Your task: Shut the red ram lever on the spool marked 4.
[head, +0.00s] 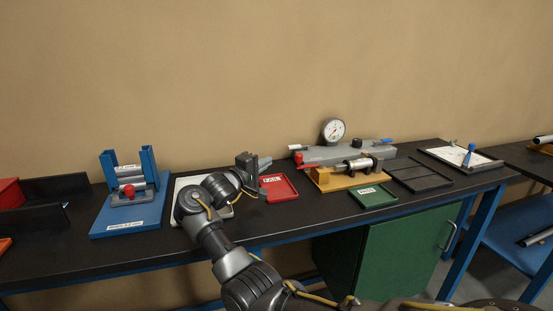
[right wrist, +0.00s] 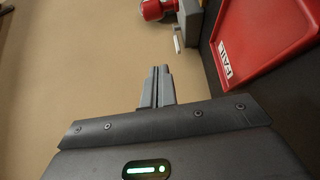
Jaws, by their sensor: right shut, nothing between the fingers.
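A grey gauge bench (head: 325,155) stands at the back of the table, with a round dial gauge (head: 334,131) on it. A red part (head: 299,158) and a white-tipped lever (head: 296,147) are at its left end, and a blue lever (head: 388,141) is at its right. In the right wrist view a red cylindrical part (right wrist: 153,9) and a white lever tip (right wrist: 177,40) show at the top. No 4 mark is legible. My right gripper (head: 253,163) is shut and empty, left of the bench; its fingers (right wrist: 158,87) show together. My left gripper is out of view.
A red FAIL tray (head: 279,195) lies right of my right gripper. A yellow fixture (head: 345,182) with a metal cylinder, a green tray (head: 373,204) and a dark tray (head: 420,181) stand farther right. A blue fixture (head: 131,214) stands left.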

